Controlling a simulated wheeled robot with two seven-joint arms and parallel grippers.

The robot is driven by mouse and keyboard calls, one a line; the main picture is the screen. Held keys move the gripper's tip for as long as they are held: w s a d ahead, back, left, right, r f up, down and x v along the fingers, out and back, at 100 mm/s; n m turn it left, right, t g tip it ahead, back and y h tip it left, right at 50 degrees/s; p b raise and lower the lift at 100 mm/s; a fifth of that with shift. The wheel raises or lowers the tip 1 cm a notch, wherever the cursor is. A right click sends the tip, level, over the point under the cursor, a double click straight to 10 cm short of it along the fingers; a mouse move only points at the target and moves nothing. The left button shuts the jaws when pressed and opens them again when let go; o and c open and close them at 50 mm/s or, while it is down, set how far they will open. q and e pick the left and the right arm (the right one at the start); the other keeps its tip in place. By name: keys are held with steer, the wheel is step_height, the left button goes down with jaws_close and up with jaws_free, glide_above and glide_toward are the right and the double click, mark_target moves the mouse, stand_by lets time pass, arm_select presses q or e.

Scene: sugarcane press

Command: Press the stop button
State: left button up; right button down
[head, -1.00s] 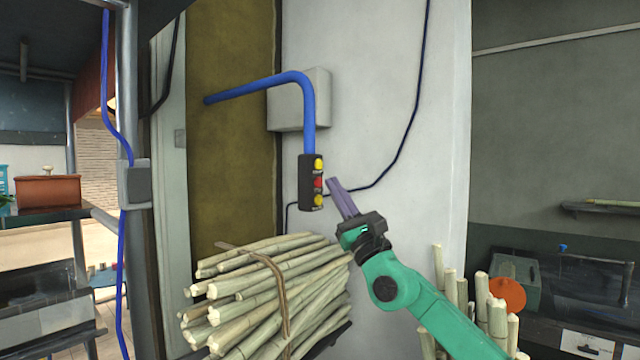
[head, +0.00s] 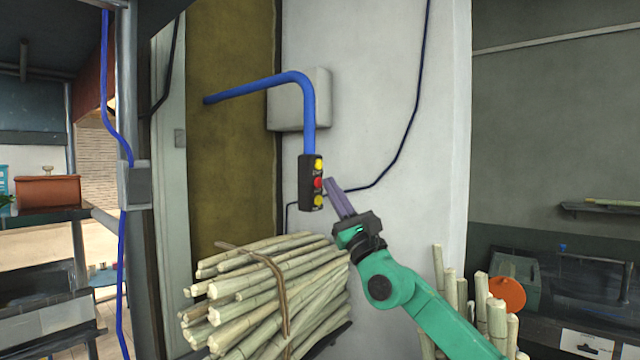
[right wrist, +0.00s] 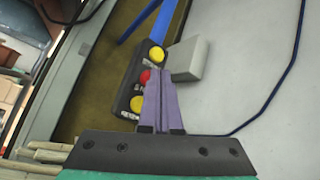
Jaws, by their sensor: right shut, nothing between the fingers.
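A black control box (head: 305,183) hangs from a blue pipe in the head view. It has a yellow button at the top (head: 319,164), a red button (head: 318,183) in the middle and a yellow button at the bottom (head: 318,201). My right gripper (head: 330,181) is shut and empty, its purple fingertips just right of the red button. In the right wrist view the fingertips (right wrist: 160,72) lie beside the red button (right wrist: 145,77) and partly overlap the box; I cannot tell whether they touch. The button labels are too small to read. My left gripper is not in view.
A tied bundle of cane (head: 265,290) lies below the control box. The blue pipe (head: 309,110) bends above it, in front of a grey wall box (head: 318,95). More cane stalks (head: 497,320) stand upright at the lower right. White wall lies behind my gripper.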

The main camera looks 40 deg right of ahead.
steer(key=shift+w+a, duration=0.1)
steer(key=shift+w, duration=0.35)
stand_by(0.5)
steer(key=shift+s+d+b, duration=0.2)
steer(key=shift+s+b, duration=0.55)
steer(key=s+b, duration=0.2)
steer(key=s+d+b, duration=0.1)
steer(key=s, duration=0.1)
steer(key=shift+s+d+b, duration=0.2)
steer(key=shift+s+b, duration=0.15)
steer(key=shift+s, duration=0.05)
